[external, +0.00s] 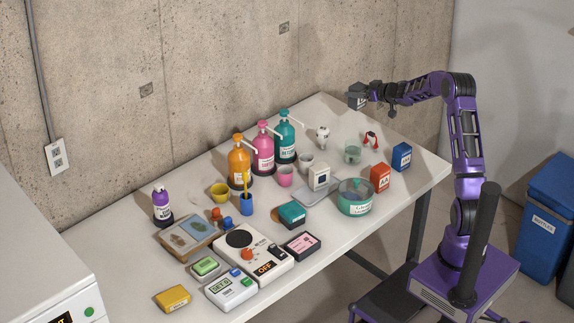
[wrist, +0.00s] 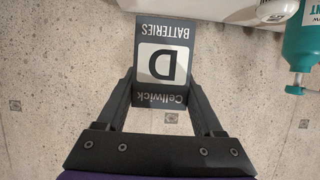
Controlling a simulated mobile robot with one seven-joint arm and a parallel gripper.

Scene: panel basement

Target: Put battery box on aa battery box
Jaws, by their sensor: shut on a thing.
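My gripper (external: 367,93) is shut on a dark grey battery box (external: 355,98), held up in the air above the table's far end. In the wrist view the battery box (wrist: 162,62) sits between both fingers, its "D", "BATTERIES" and "Cellwick" print upside down. An orange-red box (external: 380,178), whose label seems to read AA, stands upright on the table near the right edge. My gripper is above and behind it, well apart. A blue box (external: 401,157) with a white label too small to read stands just right of it.
The white table (external: 335,246) is crowded. A white box (external: 319,177), a glass jar (external: 352,153), a red-and-white item (external: 370,140) and tall pump bottles (external: 285,138) stand nearby. A concrete wall rises behind.

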